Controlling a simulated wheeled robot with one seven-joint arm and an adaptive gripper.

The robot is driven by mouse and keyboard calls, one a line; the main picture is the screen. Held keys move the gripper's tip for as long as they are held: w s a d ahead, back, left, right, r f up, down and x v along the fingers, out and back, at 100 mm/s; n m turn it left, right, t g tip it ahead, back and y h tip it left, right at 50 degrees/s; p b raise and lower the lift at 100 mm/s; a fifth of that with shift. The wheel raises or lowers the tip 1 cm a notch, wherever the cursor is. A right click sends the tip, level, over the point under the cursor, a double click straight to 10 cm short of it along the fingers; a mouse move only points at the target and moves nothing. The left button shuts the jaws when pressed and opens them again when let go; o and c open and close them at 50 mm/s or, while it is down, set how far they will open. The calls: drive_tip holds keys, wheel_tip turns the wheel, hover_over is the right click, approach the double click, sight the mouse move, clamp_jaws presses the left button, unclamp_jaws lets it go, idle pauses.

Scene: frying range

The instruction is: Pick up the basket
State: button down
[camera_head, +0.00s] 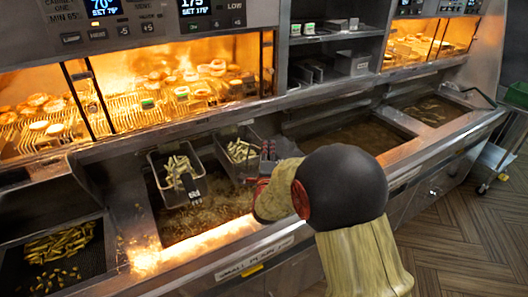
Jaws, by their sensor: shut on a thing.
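Two wire baskets of fries sit over the fryer vat. The left basket (165,164) has a black handle (190,186) pointing toward the front. The right basket (226,157) is beside it, nearer my arm. My gripper (267,158) is at the right side of the right basket and is shut on it. My black and olive arm reaches in from the lower right and covers much of the gripper and the basket's near side. The exact grip point and the right basket's handle are hidden.
Brown oil (208,215) shows below the baskets. More vats (355,137) lie to the right. A tray of loose fries (58,247) is at lower left. Lit warming cabinets (150,90) and a shelf (335,38) stand behind. Floor (455,240) is clear at right.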

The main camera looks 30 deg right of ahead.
drive_tip(key=shift+r, duration=1.6)
drive_tip(key=shift+s+r, duration=0.1)
drive_tip(key=s+p, duration=0.1)
drive_tip(key=s, duration=1.6)
drive_tip(key=shift+s+d, duration=0.35)
drive_tip(key=shift+s, duration=0.05)
drive_tip(key=shift+w, duration=0.1)
